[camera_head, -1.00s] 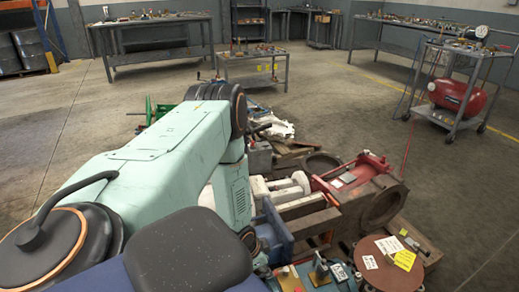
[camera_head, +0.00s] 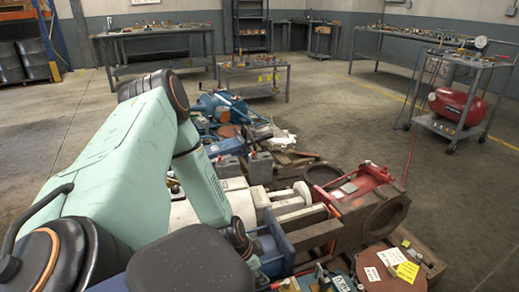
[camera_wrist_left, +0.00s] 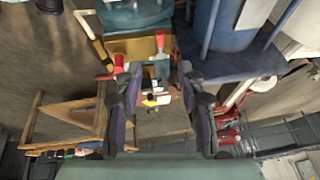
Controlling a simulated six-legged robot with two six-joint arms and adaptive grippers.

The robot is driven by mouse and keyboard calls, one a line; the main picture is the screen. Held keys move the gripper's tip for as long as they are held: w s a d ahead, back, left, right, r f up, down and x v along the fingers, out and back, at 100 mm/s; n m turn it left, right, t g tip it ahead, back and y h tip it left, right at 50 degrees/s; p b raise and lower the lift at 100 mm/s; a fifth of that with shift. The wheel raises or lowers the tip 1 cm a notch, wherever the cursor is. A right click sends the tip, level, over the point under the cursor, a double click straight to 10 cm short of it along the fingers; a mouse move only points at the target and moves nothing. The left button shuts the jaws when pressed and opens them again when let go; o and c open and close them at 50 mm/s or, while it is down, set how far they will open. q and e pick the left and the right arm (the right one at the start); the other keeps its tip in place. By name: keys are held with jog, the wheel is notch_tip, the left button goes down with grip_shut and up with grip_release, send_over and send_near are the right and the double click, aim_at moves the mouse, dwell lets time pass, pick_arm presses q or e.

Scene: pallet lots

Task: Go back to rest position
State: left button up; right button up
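My left arm comes in from the left in the head view, and its forearm angles down toward the pile of machine parts. My left gripper (camera_head: 251,258) is small and mostly hidden there behind the wrist and a dark part of my body. In the left wrist view the left gripper (camera_wrist_left: 158,82) shows two dark fingers spread apart with a clear gap and nothing held between them. Small yellow, white and red items show beyond the gap, at a depth I cannot tell. My right gripper is not in view.
Near the forearm lie a blue flanged part (camera_head: 277,250), a red-framed machine part (camera_head: 352,185) and a rusty disc (camera_head: 372,264) with labels. A blue machine (camera_head: 222,107) lies behind the arm. A cart (camera_head: 470,80) holds a red tank (camera_head: 458,106). Open floor lies left and right.

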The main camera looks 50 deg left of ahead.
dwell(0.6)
pick_arm(q)
jog(key=s+d+r+n+g+p, duration=0.1)
jog(key=s+d+r+n, duration=0.1)
jog(key=d+n, duration=0.25)
jog(key=s+d+r+n+p, duration=0.1)
jog(key=s+d+n, duration=0.25)
jog(key=d, duration=0.25)
jog(key=s+d+r+m+g+p, duration=0.2)
jog(key=s+d, duration=0.6)
jog(key=s, duration=0.4)
notch_tip(320, 180, up, 2)
jog(key=shift+r+m+g+p, duration=0.1)
jog(key=shift+m+g+p, duration=0.3)
jog(key=shift+g+p, duration=0.45)
